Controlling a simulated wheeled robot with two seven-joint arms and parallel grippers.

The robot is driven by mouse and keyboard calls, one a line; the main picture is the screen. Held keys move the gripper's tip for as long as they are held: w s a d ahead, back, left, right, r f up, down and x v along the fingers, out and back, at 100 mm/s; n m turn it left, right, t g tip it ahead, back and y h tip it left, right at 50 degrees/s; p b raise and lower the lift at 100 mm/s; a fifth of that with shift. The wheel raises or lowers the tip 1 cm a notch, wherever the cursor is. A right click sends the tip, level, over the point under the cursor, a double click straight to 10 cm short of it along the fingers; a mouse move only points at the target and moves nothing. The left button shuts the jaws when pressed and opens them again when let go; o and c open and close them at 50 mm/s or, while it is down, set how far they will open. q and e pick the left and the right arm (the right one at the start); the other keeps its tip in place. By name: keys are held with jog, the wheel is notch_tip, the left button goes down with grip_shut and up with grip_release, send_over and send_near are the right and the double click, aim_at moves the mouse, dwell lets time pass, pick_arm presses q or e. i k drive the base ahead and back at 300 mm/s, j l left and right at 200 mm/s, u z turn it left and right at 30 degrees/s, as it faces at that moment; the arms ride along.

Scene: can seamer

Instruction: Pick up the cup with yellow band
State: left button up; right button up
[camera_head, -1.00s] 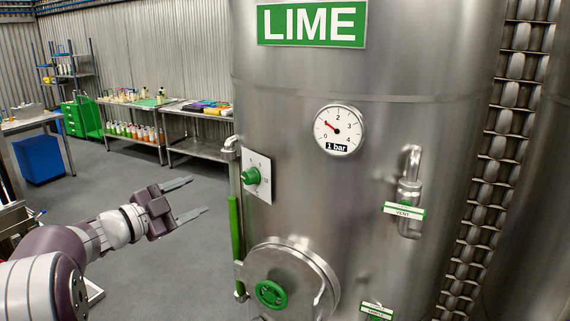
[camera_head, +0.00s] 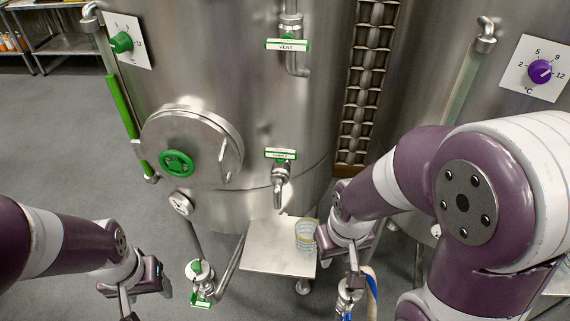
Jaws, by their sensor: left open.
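A small clear cup with a yellowish band (camera_head: 306,236) stands upright at the right side of a small steel shelf (camera_head: 268,262) in front of the tank. My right gripper (camera_head: 354,268) is just right of the cup and points down. Its wrist is close to the cup's right edge in the picture; I cannot tell whether they touch. Its fingers are seen nearly edge-on, so their opening is unclear. My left gripper (camera_head: 127,308) is at the bottom left, away from the shelf, open and with nothing seen in it; its fingertips are partly cut off.
The large steel tank (camera_head: 240,90) stands behind the shelf, with a round hatch with a green handwheel (camera_head: 177,163) and a sample tap (camera_head: 279,178) above the shelf. A green-tagged valve (camera_head: 200,285) stands left of the shelf. Open floor (camera_head: 50,130) lies left.

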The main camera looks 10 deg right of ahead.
aim_at(305, 228)
jog(key=j+z, duration=0.1)
jog(key=z, duration=0.35)
jog(key=j+z, duration=0.1)
jog(key=z, duration=0.75)
jog(key=k+j+z, duration=0.1)
jog(key=z, duration=0.35)
jog(key=j+z, duration=0.1)
jog(key=z, duration=0.35)
jog(key=i+j+z, duration=0.1)
jog(key=j, duration=0.4)
